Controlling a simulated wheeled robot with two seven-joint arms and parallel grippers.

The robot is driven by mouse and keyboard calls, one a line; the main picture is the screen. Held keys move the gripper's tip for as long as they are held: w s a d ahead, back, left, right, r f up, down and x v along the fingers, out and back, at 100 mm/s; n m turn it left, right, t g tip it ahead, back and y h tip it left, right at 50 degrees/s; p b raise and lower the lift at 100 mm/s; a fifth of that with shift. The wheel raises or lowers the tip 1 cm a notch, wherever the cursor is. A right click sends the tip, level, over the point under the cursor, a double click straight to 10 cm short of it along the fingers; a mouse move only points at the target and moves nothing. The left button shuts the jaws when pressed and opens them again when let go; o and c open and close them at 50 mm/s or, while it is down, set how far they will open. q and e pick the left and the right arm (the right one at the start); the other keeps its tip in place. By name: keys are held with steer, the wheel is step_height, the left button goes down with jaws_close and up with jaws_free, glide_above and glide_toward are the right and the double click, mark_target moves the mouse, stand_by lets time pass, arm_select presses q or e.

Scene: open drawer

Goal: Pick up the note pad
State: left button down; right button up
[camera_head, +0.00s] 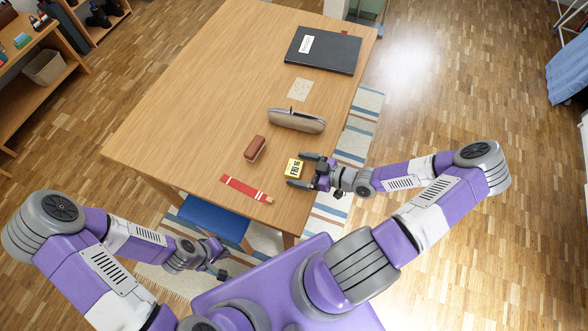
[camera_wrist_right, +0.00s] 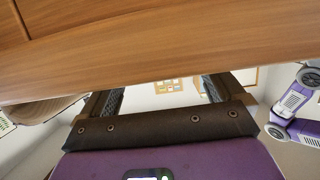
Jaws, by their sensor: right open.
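A small flat beige square (camera_head: 300,89) lies on the wooden table between the black folder and the pencil case; it looks like the note pad, though its details are too small to be sure. My right gripper (camera_head: 300,171) is open near the table's right edge, well in front of the beige square. Its fingertips are on either side of a small yellow block marked "FRI 16" (camera_head: 294,167). In the right wrist view its two fingers (camera_wrist_right: 160,95) stand wide apart with no object visible between them. My left gripper (camera_head: 218,263) is low beside the blue chair, away from the table top; its jaws are unclear.
A black folder with a white label (camera_head: 340,56) lies at the far end of the table (camera_head: 190,110). A beige pencil case (camera_head: 296,121), a brown block (camera_head: 255,148) and a red strip (camera_head: 240,185) lie nearer. A blue chair (camera_head: 212,217) stands at the near edge. The table's left half is clear.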

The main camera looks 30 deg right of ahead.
steer(key=shift+c, duration=0.3)
steer(key=c, duration=1)
steer(key=shift+c, duration=0.2)
